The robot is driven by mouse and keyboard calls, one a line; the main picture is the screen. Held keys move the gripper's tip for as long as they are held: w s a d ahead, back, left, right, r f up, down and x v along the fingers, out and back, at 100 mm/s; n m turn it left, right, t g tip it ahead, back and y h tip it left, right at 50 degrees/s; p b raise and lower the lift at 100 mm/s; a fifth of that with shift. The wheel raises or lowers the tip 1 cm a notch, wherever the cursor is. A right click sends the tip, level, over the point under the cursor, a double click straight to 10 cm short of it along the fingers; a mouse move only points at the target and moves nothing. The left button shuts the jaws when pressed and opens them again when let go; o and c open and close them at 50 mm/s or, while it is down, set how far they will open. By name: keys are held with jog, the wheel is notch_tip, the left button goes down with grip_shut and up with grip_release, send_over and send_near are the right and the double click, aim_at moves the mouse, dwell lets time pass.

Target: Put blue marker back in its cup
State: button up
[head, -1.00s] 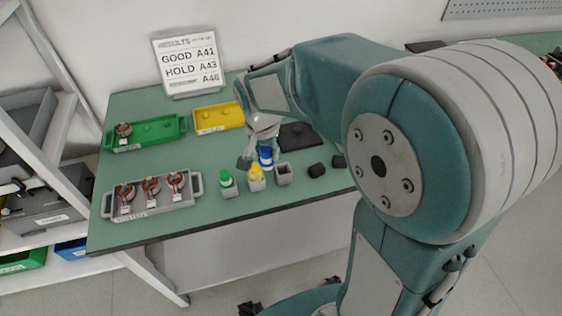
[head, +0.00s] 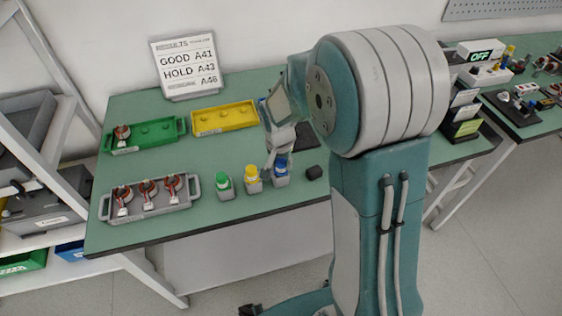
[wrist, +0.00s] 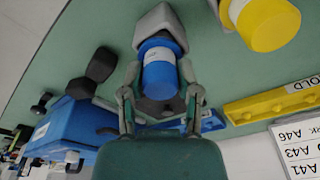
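The blue marker (head: 281,167) stands in its grey cup (head: 282,181), at the right end of the row of cups near the table's front edge. In the wrist view the blue marker (wrist: 160,75) points towards me, with its far end inside the grey cup (wrist: 160,25). My gripper (head: 275,160) is at the marker from above. In the wrist view the fingers of my gripper (wrist: 160,82) lie on both sides of the marker, with small gaps beside it, and look open. The depth of the marker in the cup is hidden.
A yellow marker (head: 251,171) and a green marker (head: 222,181) stand in cups to the left. A black block (head: 314,172) lies close on the right. A grey tray (head: 150,211), green tray (head: 165,130) and yellow tray (head: 225,117) are further left and back.

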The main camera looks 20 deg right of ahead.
aim_at(278, 174)
jog(key=shift+o, duration=1.1)
jog(key=shift+a, duration=0.2)
notch_tip(278, 174, up, 12)
jog(key=s, duration=0.1)
jog(key=s+r+n+t, duration=0.2)
jog(key=s+r+n, duration=0.1)
jog(key=s, duration=0.7)
jog(key=s+r+n+t, duration=0.2)
jog(key=s+r, duration=0.3)
jog(key=s, duration=0.5)
jog(key=shift+n+y, duration=0.4)
jog(key=shift+n, duration=0.5)
jog(key=shift+w+r, duration=0.1)
